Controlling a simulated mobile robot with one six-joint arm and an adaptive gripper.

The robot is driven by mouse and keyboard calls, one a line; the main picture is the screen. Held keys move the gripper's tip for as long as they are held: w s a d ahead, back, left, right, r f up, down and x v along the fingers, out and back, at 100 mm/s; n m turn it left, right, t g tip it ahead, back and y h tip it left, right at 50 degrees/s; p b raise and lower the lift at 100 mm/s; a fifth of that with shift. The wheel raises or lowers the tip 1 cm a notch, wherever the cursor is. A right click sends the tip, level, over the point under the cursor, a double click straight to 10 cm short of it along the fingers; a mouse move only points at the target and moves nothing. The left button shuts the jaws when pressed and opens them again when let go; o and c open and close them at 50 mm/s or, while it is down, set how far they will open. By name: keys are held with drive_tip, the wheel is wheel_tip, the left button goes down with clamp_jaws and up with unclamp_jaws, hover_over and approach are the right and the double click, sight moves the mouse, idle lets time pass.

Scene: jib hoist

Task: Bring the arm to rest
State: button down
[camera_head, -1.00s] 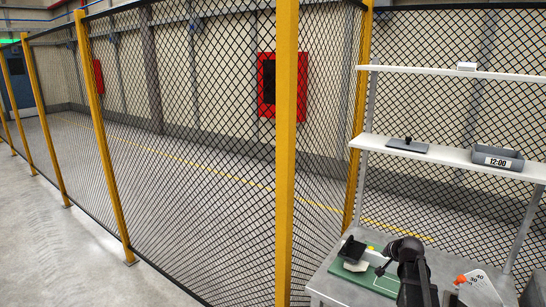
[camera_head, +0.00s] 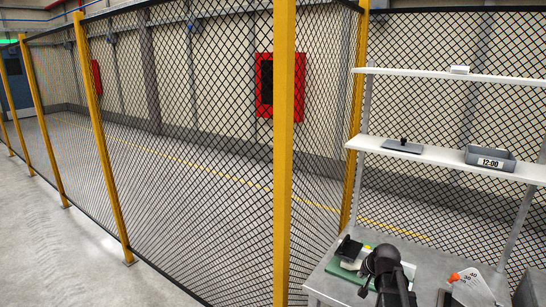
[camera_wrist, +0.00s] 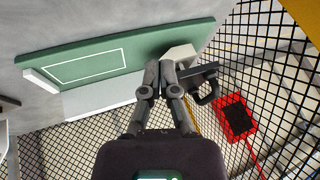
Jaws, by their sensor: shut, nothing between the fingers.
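My gripper (camera_wrist: 160,80) is in the middle of the wrist view with its two fingers together, shut and empty. Past the fingertips lies a green mat (camera_wrist: 85,62) with a white rectangle outline. A black object with a handle-like loop (camera_wrist: 203,84) and a pale block (camera_wrist: 180,57) show by the mat's right end. In the head view my dark arm stands over the bench at the lower right and covers part of the green mat (camera_head: 341,271). Whether the fingers touch anything cannot be told.
A grey bench (camera_head: 322,285) stands by the mesh fence with yellow posts (camera_head: 284,150).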

drive_tip(key=s+a+n+g+p, duration=0.1)
drive_tip(key=s+a+n+g, duration=0.1)
drive_tip(key=s+a, duration=0.4)
drive_tip(key=s+a+n+g+h+p, duration=0.1)
drive_tip(key=s+a+n+g, duration=0.2)
drive_tip(key=s+a, duration=0.4)
drive_tip(key=s+g, duration=0.1)
drive_tip(key=s, duration=0.5)
drive_tip(key=shift+f, duration=0.15)
